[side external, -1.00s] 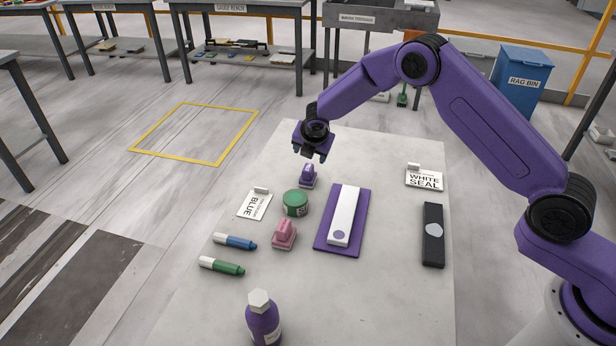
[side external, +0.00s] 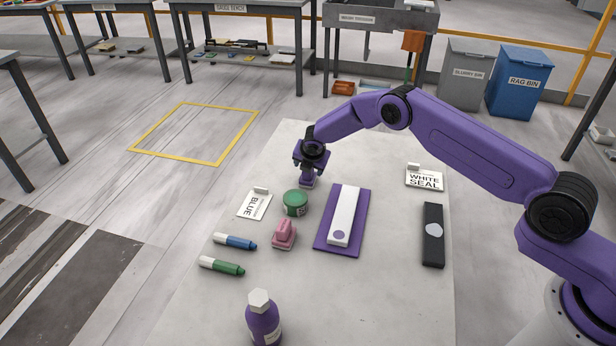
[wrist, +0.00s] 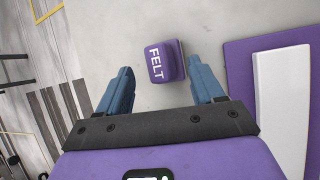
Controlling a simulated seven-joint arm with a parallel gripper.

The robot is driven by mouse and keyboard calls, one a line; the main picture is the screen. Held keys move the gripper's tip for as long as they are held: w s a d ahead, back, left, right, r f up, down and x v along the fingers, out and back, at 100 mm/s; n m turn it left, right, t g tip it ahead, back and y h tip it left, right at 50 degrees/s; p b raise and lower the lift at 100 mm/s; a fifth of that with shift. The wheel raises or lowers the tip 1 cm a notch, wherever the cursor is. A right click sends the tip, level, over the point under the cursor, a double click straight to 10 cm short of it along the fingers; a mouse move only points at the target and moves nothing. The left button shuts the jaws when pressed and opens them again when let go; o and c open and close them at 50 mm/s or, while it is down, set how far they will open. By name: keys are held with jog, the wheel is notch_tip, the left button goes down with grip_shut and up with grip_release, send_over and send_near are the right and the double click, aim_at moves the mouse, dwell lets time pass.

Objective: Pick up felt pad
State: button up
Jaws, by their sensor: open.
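The felt pad is a small purple block marked FELT on a paler base, standing on the stone slab. In the wrist view the felt pad (wrist: 166,62) lies just beyond the fingertips, in line with the gap and closer to the right finger. In the side view the felt pad (side external: 308,182) shows below my gripper (side external: 309,165), its upper part hidden by the fingers. My gripper is open and empty, with its blue-grey fingers (wrist: 160,85) apart in the wrist view.
A green tin (side external: 295,203), a BLUE card (side external: 254,205) and a pink block (side external: 284,234) stand nearby. A purple mat (side external: 325,243) bears a white bar (side external: 345,212). Markers, a purple bottle (side external: 263,322), a black bar (side external: 433,236) and a WHITE SEAL card (side external: 424,179) lie farther off.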

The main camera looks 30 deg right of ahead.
jog(key=shift+x, duration=0.85)
jog(key=c, duration=1.2)
